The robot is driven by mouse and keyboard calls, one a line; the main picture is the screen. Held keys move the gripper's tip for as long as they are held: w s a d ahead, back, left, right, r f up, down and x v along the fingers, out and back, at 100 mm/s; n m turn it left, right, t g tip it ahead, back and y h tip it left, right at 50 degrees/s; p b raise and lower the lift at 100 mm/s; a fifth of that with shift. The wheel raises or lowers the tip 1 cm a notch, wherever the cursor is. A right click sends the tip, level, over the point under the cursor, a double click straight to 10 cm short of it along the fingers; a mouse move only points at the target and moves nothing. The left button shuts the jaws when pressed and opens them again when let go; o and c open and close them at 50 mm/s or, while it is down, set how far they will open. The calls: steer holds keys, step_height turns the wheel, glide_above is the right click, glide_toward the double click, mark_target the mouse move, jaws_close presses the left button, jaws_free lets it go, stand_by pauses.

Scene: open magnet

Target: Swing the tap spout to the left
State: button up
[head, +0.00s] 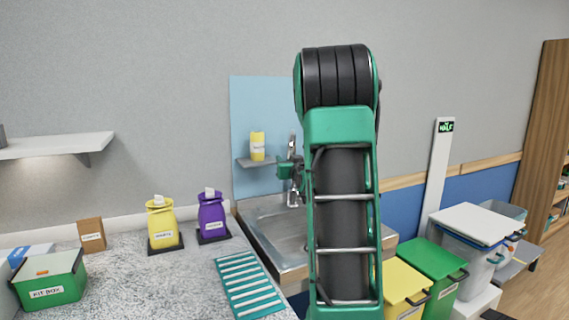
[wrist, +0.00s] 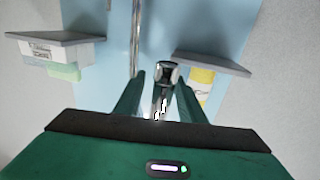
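The chrome tap stands behind the sink, partly hidden by my arm; its shiny metal (head: 293,197) shows in the head view. In the wrist view, which looks upside down, the chrome spout (wrist: 168,72) lies between the two green fingers of my gripper (wrist: 160,80). The fingers are apart, one on each side of the spout, with a gap at least on the picture's left side. Contact on the right side cannot be told. In the head view my gripper (head: 288,169) is small and at the tap.
A small shelf (head: 257,163) with a yellow bottle (head: 257,145) is on the blue panel, just left of the tap. The sink (head: 275,232) is below. A counter with yellow and purple containers lies left; lidded bins (head: 434,262) stand right.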

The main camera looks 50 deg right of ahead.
steer(key=v, duration=1)
steer(key=shift+s+a, duration=0.2)
steer(key=shift+f, duration=0.1)
steer(key=c, duration=0.5)
steer(key=shift+s+d+f+m, duration=0.1)
steer(key=shift+s+d+m, duration=0.1)
steer(key=shift+s+m, duration=0.1)
jaws_close()
steer(key=s+d+f+m+y, duration=0.1)
steer(key=s+d+m, duration=0.1)
steer(key=s+m, duration=1.1)
steer(key=w+d+m+t, duration=0.1)
steer(key=w+m, duration=0.2)
steer(key=w, duration=1.2)
steer(key=shift+d+y, duration=0.3)
steer(key=shift+d, duration=0.05)
